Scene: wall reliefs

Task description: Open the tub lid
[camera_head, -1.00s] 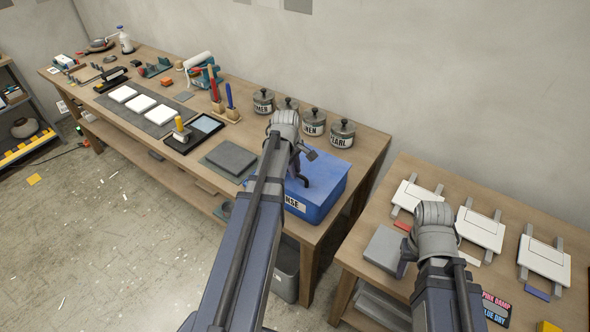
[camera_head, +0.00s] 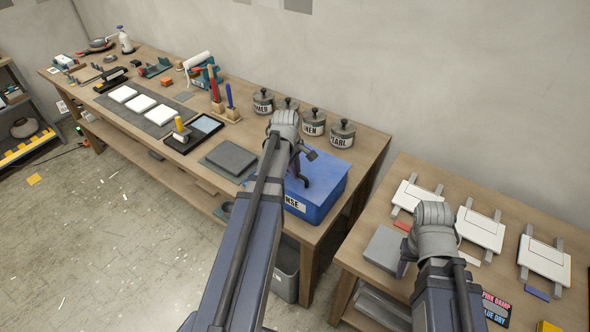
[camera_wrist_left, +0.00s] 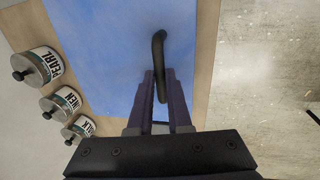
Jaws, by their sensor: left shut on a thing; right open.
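The blue tub (camera_head: 318,205) stands on the near right end of the long bench, with a label on its front partly hidden by my left arm. Its lid (camera_wrist_left: 100,60) lies flat on top and fills much of the left wrist view. A dark, bent bar handle (camera_wrist_left: 159,50) rises from the lid. My left gripper (camera_wrist_left: 159,90) is shut on this handle, one finger on each side; it also shows above the tub in the head view (camera_head: 304,178). My right gripper (camera_head: 402,268) is over the right-hand table, away from the tub, its fingers mostly hidden behind its wrist.
Several labelled jars stand behind the tub, such as the PEARL jar (camera_head: 341,134). A grey slab (camera_head: 230,158) lies left of the tub. White framed tiles (camera_head: 480,230) lie on the right-hand table (camera_head: 500,195). A gap separates the two tables.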

